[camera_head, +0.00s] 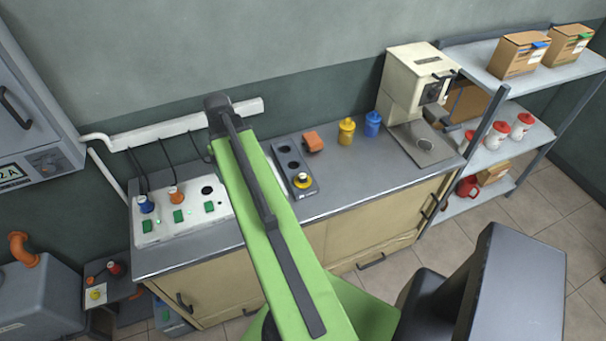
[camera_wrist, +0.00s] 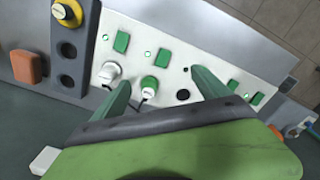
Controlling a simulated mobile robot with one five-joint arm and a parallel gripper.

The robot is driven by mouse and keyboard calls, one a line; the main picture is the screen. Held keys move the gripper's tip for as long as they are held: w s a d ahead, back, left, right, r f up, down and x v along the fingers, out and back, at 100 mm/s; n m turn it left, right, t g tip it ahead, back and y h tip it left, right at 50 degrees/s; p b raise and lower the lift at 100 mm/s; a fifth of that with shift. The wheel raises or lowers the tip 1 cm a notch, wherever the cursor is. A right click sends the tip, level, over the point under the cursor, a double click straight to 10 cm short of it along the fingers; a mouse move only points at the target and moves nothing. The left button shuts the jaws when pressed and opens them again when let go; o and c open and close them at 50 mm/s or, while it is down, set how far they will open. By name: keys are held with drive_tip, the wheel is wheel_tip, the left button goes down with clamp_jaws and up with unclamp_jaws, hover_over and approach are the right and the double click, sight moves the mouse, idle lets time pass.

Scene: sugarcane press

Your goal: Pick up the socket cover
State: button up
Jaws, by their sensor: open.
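A white socket panel (camera_head: 160,228) lies on the counter under my arm. In the wrist view, the panel (camera_wrist: 225,68) carries green switches, a white round piece (camera_wrist: 108,74), a white-and-green plug (camera_wrist: 149,86) with a cord, and a bare dark socket (camera_wrist: 183,95). I cannot tell for sure which piece is the socket cover. My gripper (camera_wrist: 161,77) is open, its two green fingers spread above the panel. The white-and-green plug appears between the fingers, which look apart from it. In the head view my arm hides the gripper and this stretch of panel.
A blue plug (camera_head: 147,204) and an orange plug (camera_head: 177,195) stand in the panel. Yellow (camera_head: 346,131) and blue (camera_head: 373,123) containers stand farther right.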

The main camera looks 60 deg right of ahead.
drive_tip(key=s+d+r+p, duration=0.2)
drive_tip(key=s+d+r, duration=0.1)
drive_tip(key=s+d, duration=0.8)
hover_over(303, 176)
drive_tip(key=f+b, duration=0.7)
drive_tip(key=b, duration=0.1)
drive_tip(key=f+b, duration=0.4)
drive_tip(key=shift+d+f, duration=0.25)
drive_tip(key=shift+f, duration=0.05)
drive_tip(key=shift+r, duration=0.1)
drive_tip(key=f+b, duration=0.5)
drive_tip(key=shift+a+f, duration=0.2)
drive_tip(key=shift+r, duration=0.15)
drive_tip(key=shift+c, duration=0.4)
drive_tip(key=c, duration=1.4)
drive_tip(key=shift+o, duration=0.2)
